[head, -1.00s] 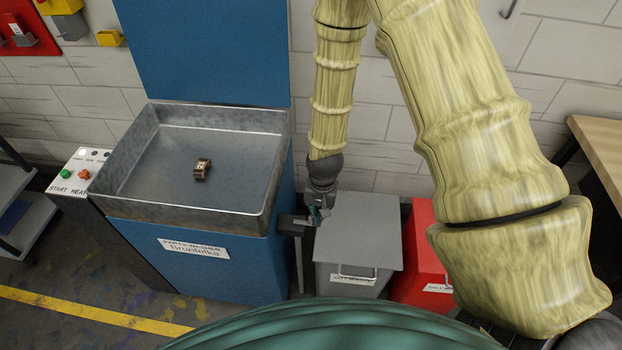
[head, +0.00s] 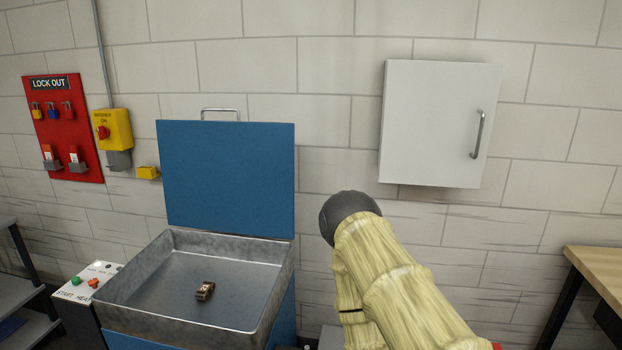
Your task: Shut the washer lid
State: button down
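The washer lid (head: 226,178) is a blue panel standing upright, open, at the back of the parts washer. A metal handle (head: 220,111) shows along its top edge. The washer's grey metal basin (head: 125,285) is uncovered, and a small brown metal part (head: 205,291) lies on its floor. My arm is at the lower middle, right of the washer. My gripper is not in view now.
A white wall cabinet (head: 437,125) hangs right of the lid. A control panel (head: 87,283) with buttons is left of the basin. A red lock-out board (head: 64,130) and yellow switch box (head: 113,129) are on the wall. A wooden bench (head: 598,272) is at right.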

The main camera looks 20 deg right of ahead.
aim_at(238, 176)
jog(key=u, duration=0.05)
jog(key=k, duration=0.65)
jog(key=z, duration=0.7)
jog(key=i, duration=1.5)
jog(key=u, duration=0.45)
